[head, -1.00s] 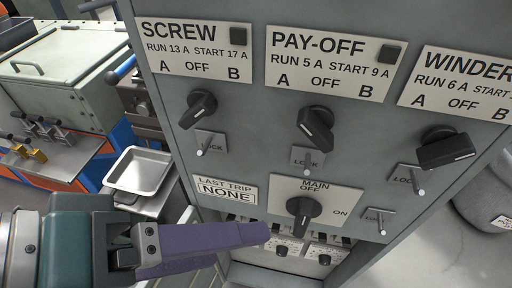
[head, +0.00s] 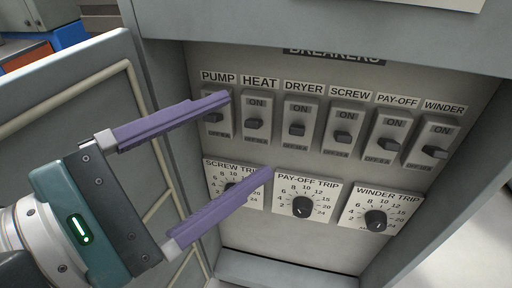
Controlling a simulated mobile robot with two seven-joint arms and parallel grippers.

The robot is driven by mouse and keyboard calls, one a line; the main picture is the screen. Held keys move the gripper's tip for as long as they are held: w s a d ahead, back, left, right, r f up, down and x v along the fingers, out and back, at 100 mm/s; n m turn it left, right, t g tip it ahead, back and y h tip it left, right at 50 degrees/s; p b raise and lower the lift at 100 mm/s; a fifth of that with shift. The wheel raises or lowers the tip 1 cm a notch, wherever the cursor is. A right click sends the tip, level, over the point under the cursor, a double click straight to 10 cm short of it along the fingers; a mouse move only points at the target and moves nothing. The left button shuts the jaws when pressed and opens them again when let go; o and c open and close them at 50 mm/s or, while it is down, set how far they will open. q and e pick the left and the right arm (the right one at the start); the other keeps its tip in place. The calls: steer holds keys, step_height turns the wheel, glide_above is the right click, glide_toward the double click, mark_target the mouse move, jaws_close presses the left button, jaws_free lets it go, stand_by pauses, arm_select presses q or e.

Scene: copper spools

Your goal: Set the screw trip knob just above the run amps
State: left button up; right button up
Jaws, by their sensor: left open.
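The screw trip dial plate (head: 214,165) is at the lower left of the breaker panel. Its black knob (head: 231,187) is partly covered by my lower finger, so its pointer setting cannot be read. My left gripper (head: 247,135) comes in from the left with its two purple fingers spread wide and nothing between them. In the picture, the lower fingertip overlaps the right side of the screw trip dial; I cannot tell whether it touches. The label with the screw's run amps is out of view now. My right gripper is not in view.
The pay-off trip knob (head: 302,206) and winder trip knob (head: 375,220) are to the right. A row of breakers, including the screw breaker (head: 343,133), runs above. The open cabinet door (head: 75,125) stands at left, behind my gripper. The cabinet's side wall bounds the right.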

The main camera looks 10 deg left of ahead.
arm_select(q)
steer(key=w+a+f+n+t+y+b, duration=0.1)
steer(key=a+f+n+t+y+b, duration=0.2)
steer(key=f+n+b, duration=0.7)
steer(key=w+a+f+n+y+b, duration=0.2)
steer(key=a+f+n+y+b, duration=0.15)
steer(key=f+b, duration=1.15)
steer(key=w+f+p, duration=0.2)
steer(key=w, duration=0.7)
steer(key=shift+w+d+f+p, duration=0.3)
steer(key=shift+w+p, duration=0.1)
steer(key=shift+n, duration=0.25)
jaws_close()
